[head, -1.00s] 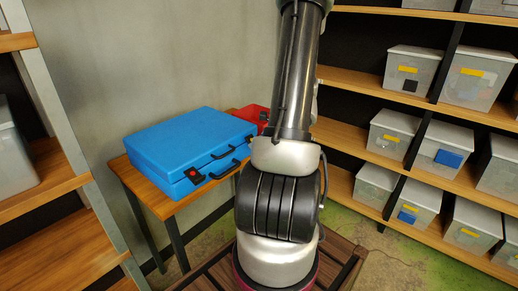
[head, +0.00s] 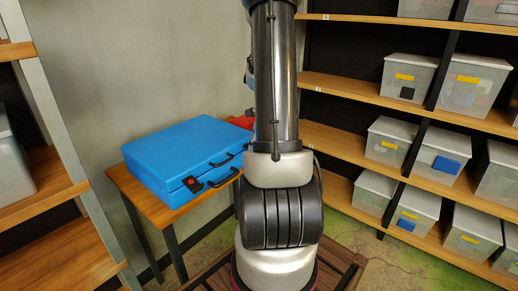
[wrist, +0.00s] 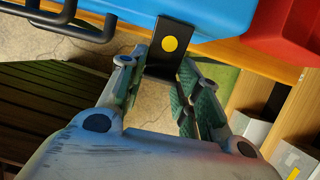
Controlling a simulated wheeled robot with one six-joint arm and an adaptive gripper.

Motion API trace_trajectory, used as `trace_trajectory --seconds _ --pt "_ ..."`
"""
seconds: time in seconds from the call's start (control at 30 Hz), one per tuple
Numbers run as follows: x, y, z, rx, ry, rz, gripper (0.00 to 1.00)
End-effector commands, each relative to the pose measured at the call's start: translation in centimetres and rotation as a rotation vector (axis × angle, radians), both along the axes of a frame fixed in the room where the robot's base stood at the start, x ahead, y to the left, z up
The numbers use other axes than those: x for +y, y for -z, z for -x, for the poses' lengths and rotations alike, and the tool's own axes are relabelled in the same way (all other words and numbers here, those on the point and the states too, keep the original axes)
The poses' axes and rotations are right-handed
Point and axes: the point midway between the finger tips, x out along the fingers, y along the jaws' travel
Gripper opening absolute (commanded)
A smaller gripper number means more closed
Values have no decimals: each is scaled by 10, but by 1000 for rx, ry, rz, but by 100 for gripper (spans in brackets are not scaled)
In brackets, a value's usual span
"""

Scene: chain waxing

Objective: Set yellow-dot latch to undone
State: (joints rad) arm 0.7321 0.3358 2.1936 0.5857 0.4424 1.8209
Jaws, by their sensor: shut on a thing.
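The blue case (head: 185,148) lies closed on a small wooden table in the head view. Its black latch with a red dot (head: 192,184) shows at the front left corner. The yellow-dot latch (wrist: 172,50) is a black plate with a yellow disc, hanging at the edge of the blue case (wrist: 205,12) in the wrist view. My gripper (wrist: 163,72) has its fingers on either side of this latch and is shut on it. In the head view, my arm hides the gripper and the yellow-dot latch.
A red container (head: 240,122) stands beyond the case; it also shows at the upper right of the wrist view (wrist: 285,30). The case's black handle (wrist: 65,20) is left of my gripper. Shelves with clear bins (head: 407,80) stand at the right.

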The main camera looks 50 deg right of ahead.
Motion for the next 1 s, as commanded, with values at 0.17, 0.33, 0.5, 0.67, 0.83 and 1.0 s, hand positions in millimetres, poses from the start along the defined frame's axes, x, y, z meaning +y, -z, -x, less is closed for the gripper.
trace_trajectory --seconds 0.17,0.33,0.5,0.67,0.83,1.0 --pt "0 0 0 0 1 0 9" --pt "0 0 0 0 1 -1 48" --pt "0 0 0 0 1 -1 55" --pt "0 0 0 0 0 -1 55" --pt "-1 -13 4 -2 -1 1 55" --pt "-2 -47 15 -5 0 4 55"
